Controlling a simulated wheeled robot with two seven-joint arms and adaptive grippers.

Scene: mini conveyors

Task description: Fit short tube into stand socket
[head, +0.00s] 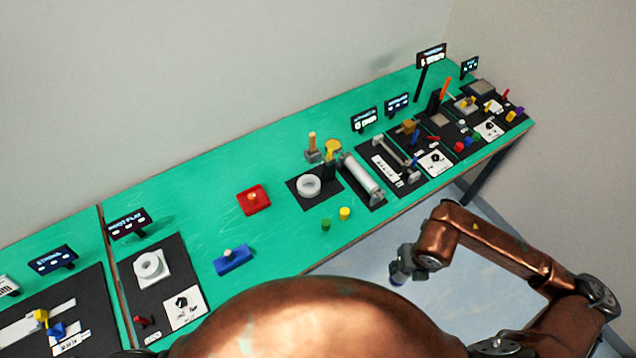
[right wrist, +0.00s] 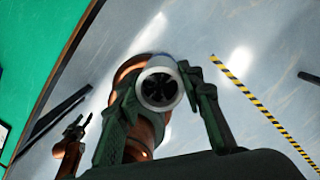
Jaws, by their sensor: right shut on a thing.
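My right gripper (right wrist: 161,100) is shut on the short tube (right wrist: 143,78). In the right wrist view the tube shows end-on as a pale ring with a dark inside, between the two fingers. In the head view the right gripper (head: 400,268) hangs over the floor, off the table's front edge; the tube is too small to make out clearly there. A white square stand with a round socket (head: 138,270) sits on a dark mat at the left, well away from the gripper. A white ring-shaped piece (head: 300,192) lies on another mat. Which one is the task's stand, I cannot tell.
The green table (head: 190,190) holds a red block (head: 262,207), a blue block (head: 238,264), small green (head: 326,225) and yellow (head: 345,213) pieces, and a roller conveyor (head: 362,180). Mats with small parts crowd the far right. The table's middle left is clear.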

